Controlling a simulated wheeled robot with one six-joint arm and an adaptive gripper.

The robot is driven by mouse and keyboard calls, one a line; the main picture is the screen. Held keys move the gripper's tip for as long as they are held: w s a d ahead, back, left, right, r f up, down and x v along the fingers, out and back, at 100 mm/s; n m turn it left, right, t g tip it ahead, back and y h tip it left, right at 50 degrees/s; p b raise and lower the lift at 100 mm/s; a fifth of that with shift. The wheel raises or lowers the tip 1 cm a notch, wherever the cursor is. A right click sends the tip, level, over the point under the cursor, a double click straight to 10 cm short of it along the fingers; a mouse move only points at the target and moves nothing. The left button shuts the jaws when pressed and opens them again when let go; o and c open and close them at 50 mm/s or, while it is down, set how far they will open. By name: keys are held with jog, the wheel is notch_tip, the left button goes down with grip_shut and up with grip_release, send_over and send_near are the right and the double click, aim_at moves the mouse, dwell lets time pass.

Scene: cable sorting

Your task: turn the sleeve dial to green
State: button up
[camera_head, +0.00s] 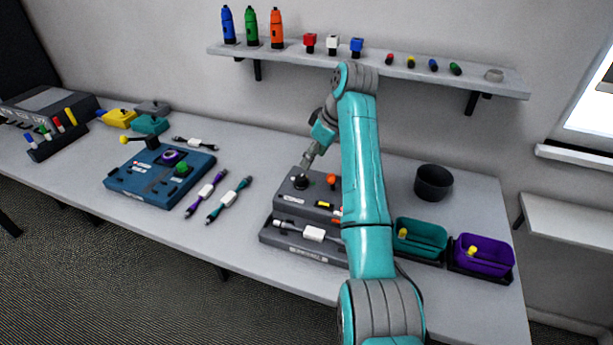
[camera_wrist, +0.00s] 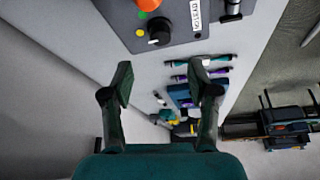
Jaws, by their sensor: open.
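The sleeve dial is a black round knob (camera_wrist: 159,31) on a dark grey panel at the top of the wrist view, with a small white mark at its edge. In the head view the black dial (camera_head: 301,183) is on the grey device (camera_head: 290,201) at the middle of the table. My gripper (camera_wrist: 161,85) is open and empty in the wrist view, its fingers apart. In the head view my gripper (camera_head: 309,160) is just above the dial, and contact cannot be judged.
An orange knob (camera_head: 331,179) stands right of the dial. A grey tray with a white-sleeved cable (camera_head: 314,234) lies in front. Two cables (camera_head: 229,199) and a blue device (camera_head: 144,186) lie left. Teal (camera_head: 420,248) and purple (camera_head: 484,265) bins and a black cup (camera_head: 433,183) stand right.

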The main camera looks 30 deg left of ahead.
aim_at(302, 178)
jog(key=x, duration=0.9)
jog(key=shift+s+a+f, duration=0.1)
jog(key=shift+f, duration=0.15)
grip_shut()
